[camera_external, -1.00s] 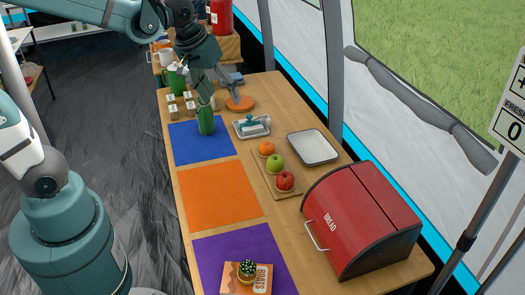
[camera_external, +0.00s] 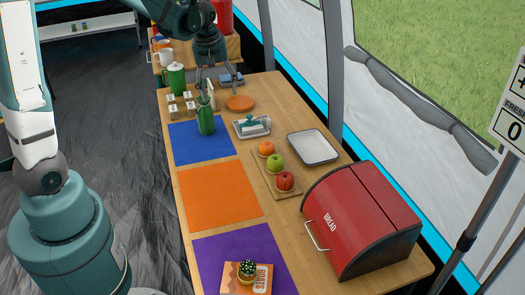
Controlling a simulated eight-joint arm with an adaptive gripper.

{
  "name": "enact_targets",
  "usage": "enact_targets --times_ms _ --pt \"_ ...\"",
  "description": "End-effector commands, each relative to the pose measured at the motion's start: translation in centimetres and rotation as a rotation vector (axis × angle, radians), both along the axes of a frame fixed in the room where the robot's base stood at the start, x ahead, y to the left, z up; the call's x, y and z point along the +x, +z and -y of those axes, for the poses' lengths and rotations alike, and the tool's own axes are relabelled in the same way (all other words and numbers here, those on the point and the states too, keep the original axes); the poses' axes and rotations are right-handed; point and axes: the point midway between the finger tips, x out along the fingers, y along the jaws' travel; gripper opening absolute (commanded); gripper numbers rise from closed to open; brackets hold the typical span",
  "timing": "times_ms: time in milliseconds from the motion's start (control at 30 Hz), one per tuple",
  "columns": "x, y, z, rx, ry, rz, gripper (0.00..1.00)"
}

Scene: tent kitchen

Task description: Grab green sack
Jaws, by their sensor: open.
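A green upright object (camera_external: 206,117) stands at the back right edge of the blue mat; it is the likeliest green sack, but its material is too small to tell. My gripper (camera_external: 208,84) points down above and slightly behind it, with its two fingers apart. The fingers overlap the top of the green object in this view, so I cannot tell whether they touch it. A second green thing, a mug-like container (camera_external: 176,79), stands further back on the left.
Small spice jars (camera_external: 173,112) stand left of the green object. An orange round board (camera_external: 240,103) and a butter dish (camera_external: 252,126) lie to its right. Fruit, a white tray (camera_external: 312,147) and a red bread box (camera_external: 360,220) stand nearer. The orange mat (camera_external: 217,196) is clear.

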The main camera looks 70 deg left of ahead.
Motion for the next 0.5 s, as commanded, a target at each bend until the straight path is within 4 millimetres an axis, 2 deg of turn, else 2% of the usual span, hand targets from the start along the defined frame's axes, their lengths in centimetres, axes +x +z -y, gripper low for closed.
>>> enact_targets --times_ms 100,500 --pt "-0.2 -1.6 -2.7 -0.019 0.073 -0.017 0.6" --pt "-2.0 -7.4 -10.4 -0.08 0.311 -0.072 0.6"
